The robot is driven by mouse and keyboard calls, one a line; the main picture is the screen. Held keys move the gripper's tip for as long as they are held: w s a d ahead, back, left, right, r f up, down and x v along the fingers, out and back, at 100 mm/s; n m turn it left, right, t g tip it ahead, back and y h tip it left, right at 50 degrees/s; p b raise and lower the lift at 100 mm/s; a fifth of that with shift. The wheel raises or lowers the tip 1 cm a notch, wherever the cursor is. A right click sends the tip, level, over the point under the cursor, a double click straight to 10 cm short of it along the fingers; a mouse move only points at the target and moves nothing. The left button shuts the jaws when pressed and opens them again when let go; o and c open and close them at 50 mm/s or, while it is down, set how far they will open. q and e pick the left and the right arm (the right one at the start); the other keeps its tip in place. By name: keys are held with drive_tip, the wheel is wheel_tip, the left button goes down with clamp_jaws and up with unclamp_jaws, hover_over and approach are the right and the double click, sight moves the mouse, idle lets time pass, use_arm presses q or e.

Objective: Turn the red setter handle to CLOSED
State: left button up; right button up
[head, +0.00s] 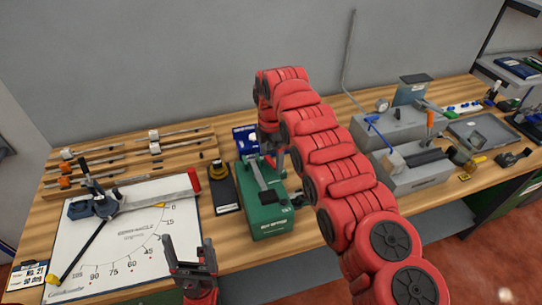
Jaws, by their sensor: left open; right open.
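A green box-shaped device (265,218) stands on the bench with a grey lever bar (261,175) and a black pad on top. My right gripper (272,162) is open, pointing down just behind this device, its fingers partly hidden; I cannot tell whether it touches anything. No red handle shows clearly on the green device. A red grip (194,180) ends the grey bar lying across the white angle board; I cannot tell whether it is the setter handle. No CLOSED mark is readable. My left gripper (190,262) is open and empty at the board's front right.
The white angle board (150,245) fills the bench's left front. A wooden rack (130,165) of rods stands behind it. A black device (223,187) and a blue box (245,138) sit near the green device. Grey machines (415,175) stand to the right, beyond my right arm.

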drive_tip(key=c, duration=1.2)
drive_tip(key=m+b, duration=0.1)
drive_tip(key=b, duration=0.2)
drive_tip(key=shift+a+f+m, duration=0.15)
drive_tip(key=shift+f+m, duration=0.15)
drive_tip(key=shift+m, duration=0.1)
drive_tip(key=shift+c, duration=0.2)
drive_tip(key=shift+s+r+m, duration=0.15)
drive_tip(key=shift+r+m, duration=0.05)
drive_tip(key=shift+m, duration=0.4)
drive_tip(key=o, duration=1.2)
drive_tip(key=shift+a, duration=0.1)
drive_tip(key=shift+o, duration=0.2)
drive_tip(key=shift+r, duration=0.1)
